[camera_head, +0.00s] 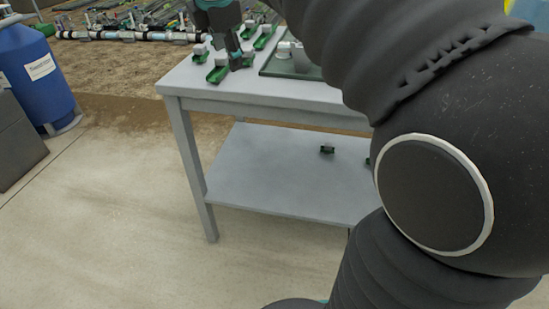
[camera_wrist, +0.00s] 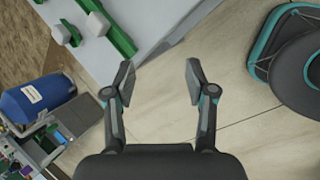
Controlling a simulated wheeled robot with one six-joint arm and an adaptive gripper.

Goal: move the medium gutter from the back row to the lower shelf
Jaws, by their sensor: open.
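Several green gutters, some with pale blocks by them, lie on the grey table top; one (camera_head: 218,73) is near its left front edge and another (camera_head: 265,37) is farther back. I cannot tell which is the medium one. My gripper (camera_head: 237,59) is over the left part of the table top, near the gutters. In the wrist view my gripper (camera_wrist: 159,70) is open with nothing between its fingers; a long green gutter (camera_wrist: 111,29) lies beyond them at the upper left. The lower shelf (camera_head: 270,178) is below the table top, mostly bare.
A small dark green piece (camera_head: 327,150) sits on the lower shelf; my arm hides the shelf's right part. A green tray (camera_head: 283,68) with pale items is on the table top. A blue tank (camera_head: 38,68) stands at left. The floor in front is clear.

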